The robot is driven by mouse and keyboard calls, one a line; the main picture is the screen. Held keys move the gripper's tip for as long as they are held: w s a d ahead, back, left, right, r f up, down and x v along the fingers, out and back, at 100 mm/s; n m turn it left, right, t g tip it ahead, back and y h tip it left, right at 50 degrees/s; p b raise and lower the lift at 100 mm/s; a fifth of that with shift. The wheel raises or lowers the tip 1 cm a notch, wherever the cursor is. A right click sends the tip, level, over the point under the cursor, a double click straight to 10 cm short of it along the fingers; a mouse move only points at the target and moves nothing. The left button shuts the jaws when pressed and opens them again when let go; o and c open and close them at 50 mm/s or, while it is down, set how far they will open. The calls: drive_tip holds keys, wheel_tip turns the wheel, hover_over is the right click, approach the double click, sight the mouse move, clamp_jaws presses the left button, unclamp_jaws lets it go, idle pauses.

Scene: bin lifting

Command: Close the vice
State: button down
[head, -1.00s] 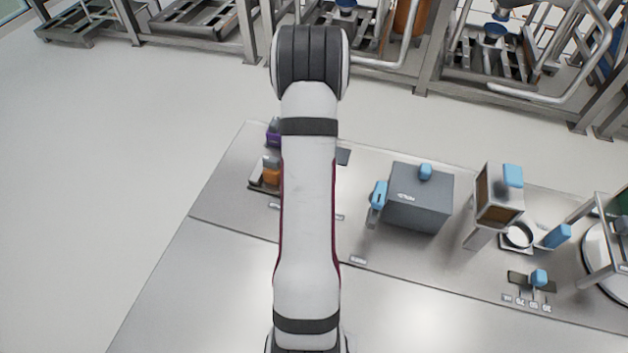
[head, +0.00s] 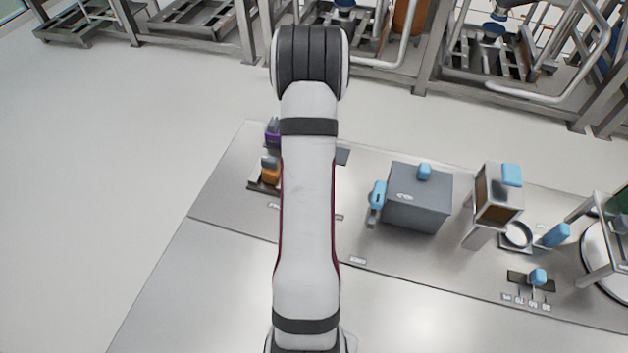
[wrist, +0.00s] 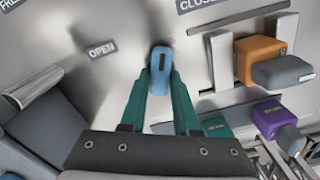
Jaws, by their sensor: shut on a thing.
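In the wrist view my gripper (wrist: 160,82) has two green fingers, shut on a blue handle (wrist: 161,60) between them. The handle stands over a metal plate (wrist: 120,75) marked "OPEN" to its left and "CLOSE" at the top. What appears to be the vice, with metal jaw parts (wrist: 222,62), is to the right of the fingers. An orange block (wrist: 258,50) with a grey top lies against it. In the head view the orange block (head: 271,174) shows left of my arm, which hides my gripper and the blue handle.
A purple block (wrist: 272,117) with a label lies to the lower right in the wrist view. In the head view a grey box (head: 420,200) with blue handles stands right of my arm, and a tan-windowed device (head: 497,200) stands beyond it. The front of the bench (head: 200,290) is clear.

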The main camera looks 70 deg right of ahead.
drive_tip(key=m, duration=0.3)
drive_tip(key=shift+m, duration=2.1)
drive_tip(key=c, duration=0.6)
unclamp_jaws()
drive_tip(key=shift+c, duration=0.2)
wheel_tip(320, 180, up, 16)
drive_tip(key=shift+f, duration=0.1)
